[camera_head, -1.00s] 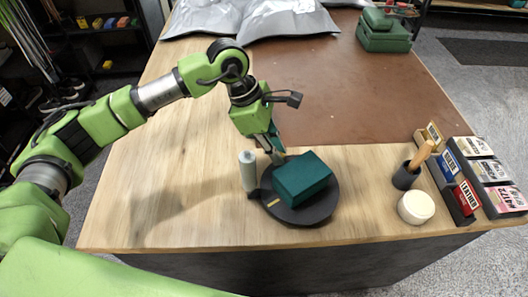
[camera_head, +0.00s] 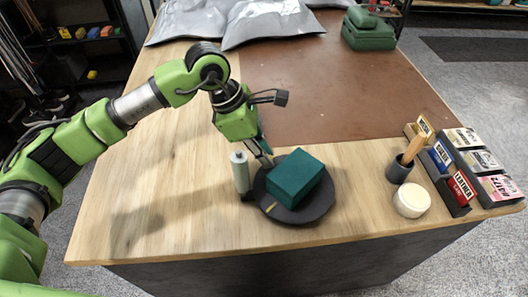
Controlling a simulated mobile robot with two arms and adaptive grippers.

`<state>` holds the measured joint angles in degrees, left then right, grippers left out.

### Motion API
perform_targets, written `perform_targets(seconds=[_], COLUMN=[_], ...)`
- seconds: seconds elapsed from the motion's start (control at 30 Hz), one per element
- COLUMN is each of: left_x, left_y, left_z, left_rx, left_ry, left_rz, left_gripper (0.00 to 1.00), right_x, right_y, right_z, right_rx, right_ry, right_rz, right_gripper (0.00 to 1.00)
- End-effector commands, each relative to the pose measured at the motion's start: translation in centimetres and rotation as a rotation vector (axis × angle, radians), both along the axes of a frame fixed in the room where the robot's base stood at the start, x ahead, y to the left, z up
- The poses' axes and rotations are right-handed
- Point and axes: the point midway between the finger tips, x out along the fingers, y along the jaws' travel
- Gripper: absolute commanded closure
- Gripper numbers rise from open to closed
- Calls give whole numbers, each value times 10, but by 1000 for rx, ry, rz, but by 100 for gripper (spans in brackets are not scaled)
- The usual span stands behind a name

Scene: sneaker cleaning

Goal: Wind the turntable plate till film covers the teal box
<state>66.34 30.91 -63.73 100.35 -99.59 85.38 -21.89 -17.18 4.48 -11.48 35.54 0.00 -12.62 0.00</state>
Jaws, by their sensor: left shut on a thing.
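The teal box (camera_head: 294,178) sits on the round black turntable plate (camera_head: 316,213) near the table's front edge. A pale upright film roll (camera_head: 240,172) stands just left of the plate. I cannot make out any film on the box. My left gripper (camera_head: 264,157) points down at the plate's back-left rim, between the roll and the box. Its fingers are shut on what looks like the plate's edge; the grip is small and partly hidden. A small yellow mark (camera_head: 271,207) shows at the plate's front left. My right gripper is not in view.
To the right stand a white round jar (camera_head: 411,201), a dark cup (camera_head: 399,169) with a wooden-handled tool, and racks of small boxes (camera_head: 463,187). A brown mat (camera_head: 330,90), grey pouches (camera_head: 262,22) and a green case (camera_head: 369,32) lie further back. The table's left is clear.

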Motion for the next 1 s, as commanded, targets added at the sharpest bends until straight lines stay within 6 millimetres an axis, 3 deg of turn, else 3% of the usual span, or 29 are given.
perform_targets(seconds=[0.07,0.1,0.13,0.57,1.0], left_x=[1,1,1,1,-2], left_y=[0,0,0,2,35], left_z=[2,2,1,6,84], left_rx=[-2,-2,-2,-1,-1], left_ry=[-3,-3,-3,-4,-5], left_rz=[1,1,1,2,2], left_gripper=[100,74,67,67,67], right_x=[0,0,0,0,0], right_y=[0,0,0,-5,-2], right_z=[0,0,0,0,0], right_rx=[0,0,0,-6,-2], right_ry=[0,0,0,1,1], right_rz=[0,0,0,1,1], right_gripper=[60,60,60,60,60])
